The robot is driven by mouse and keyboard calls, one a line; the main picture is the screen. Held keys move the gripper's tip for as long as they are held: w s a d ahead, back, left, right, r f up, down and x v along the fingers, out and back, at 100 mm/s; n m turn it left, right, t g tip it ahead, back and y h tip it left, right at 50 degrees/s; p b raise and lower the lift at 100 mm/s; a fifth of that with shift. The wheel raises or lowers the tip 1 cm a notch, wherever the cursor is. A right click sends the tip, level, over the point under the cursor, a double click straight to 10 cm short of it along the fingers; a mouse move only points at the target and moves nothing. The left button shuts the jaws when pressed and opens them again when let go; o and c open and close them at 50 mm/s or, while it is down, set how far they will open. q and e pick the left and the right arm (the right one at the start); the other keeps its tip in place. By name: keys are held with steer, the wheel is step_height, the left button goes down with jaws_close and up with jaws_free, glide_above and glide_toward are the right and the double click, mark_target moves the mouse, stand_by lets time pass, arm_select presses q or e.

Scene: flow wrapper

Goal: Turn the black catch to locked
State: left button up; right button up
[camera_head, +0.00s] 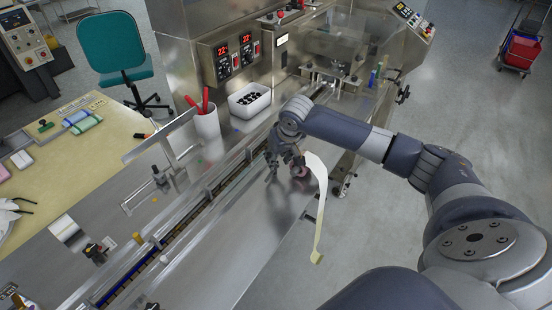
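I cannot make out for sure which part is the black catch. Small black fittings show on the machine: a dark knob (160,178) on the metal plate left of the conveyor, a black knob (94,251) at the lower left, and a black handle (403,95) at the far right end. My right gripper (280,172) points down over the steel deck beside the conveyor, away from these fittings. Its fingers are small and dark, and whether they are apart is unclear. A pinkish roll (299,168) with a pale strip (319,195) is right beside it. My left gripper is out of view.
A white cup (207,124) with red-handled tools and a white bin (249,101) of black pieces stand behind the conveyor. A beige table (75,180) is at the left, a teal chair (112,45) behind it. The front steel deck (225,255) is mostly clear.

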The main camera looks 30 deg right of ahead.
mark_target(271, 173)
steer(key=x, duration=0.2)
steer(key=shift+w+f, duration=0.15)
steer(key=shift+f, duration=0.2)
steer(key=shift+c, duration=0.6)
steer(key=c, duration=0.4)
jaws_close()
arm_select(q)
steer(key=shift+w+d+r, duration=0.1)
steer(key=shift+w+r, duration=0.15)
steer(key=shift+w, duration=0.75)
